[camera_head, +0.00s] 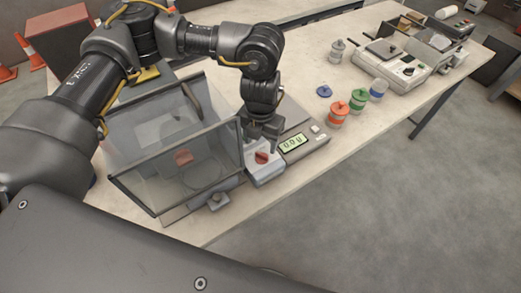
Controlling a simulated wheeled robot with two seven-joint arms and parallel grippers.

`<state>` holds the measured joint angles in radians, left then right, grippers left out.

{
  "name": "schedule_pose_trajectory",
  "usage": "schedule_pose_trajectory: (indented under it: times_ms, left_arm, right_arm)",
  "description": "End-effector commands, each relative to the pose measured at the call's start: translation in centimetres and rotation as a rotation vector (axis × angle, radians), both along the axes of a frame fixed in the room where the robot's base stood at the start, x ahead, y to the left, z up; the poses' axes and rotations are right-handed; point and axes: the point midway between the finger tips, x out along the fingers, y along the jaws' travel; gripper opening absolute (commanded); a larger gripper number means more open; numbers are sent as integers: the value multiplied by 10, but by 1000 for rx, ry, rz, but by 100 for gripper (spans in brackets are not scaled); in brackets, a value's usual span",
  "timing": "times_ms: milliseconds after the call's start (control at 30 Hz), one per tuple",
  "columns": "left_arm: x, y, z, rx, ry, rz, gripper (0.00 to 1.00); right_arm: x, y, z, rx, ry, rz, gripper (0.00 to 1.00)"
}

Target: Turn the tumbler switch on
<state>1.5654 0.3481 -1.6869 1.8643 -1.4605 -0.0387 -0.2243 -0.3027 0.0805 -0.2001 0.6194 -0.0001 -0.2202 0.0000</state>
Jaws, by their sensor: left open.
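A red switch knob (262,157) sits on top of a small light-grey box (266,174), beside a clear-walled guard (187,165) with a dark frame. My left gripper (262,143) points down just above and behind the red knob. Its jaws are open; it is too small to tell if a fingertip touches the knob. My right gripper is out of view.
A scale with a green display (293,143) stands right of the switch box. A bench machine (394,66) stands at the back. The front right tabletop is clear.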

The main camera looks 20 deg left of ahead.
Motion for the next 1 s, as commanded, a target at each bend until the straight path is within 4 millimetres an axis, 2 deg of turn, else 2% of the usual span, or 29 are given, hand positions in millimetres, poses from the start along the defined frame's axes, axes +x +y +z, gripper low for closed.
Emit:
schedule_pose_trajectory:
  times_ms: [100, 333, 500, 733, 1000]
  left_arm:
    - [-1, -1, -22, -1, 5, 2, 60]
    - [0, -1, -50, -1, 2, 0, 60]
    - [0, -1, -57, -1, 0, -1, 60]
    - [0, -1, -58, -1, -1, -1, 60]
    - [0, 0, -58, -1, 0, -1, 25]
  right_arm:
    - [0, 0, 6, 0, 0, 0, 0]
    - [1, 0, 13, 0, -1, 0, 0]
    - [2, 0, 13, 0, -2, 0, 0]
    - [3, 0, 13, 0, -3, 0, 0]
    - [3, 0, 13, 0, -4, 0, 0]
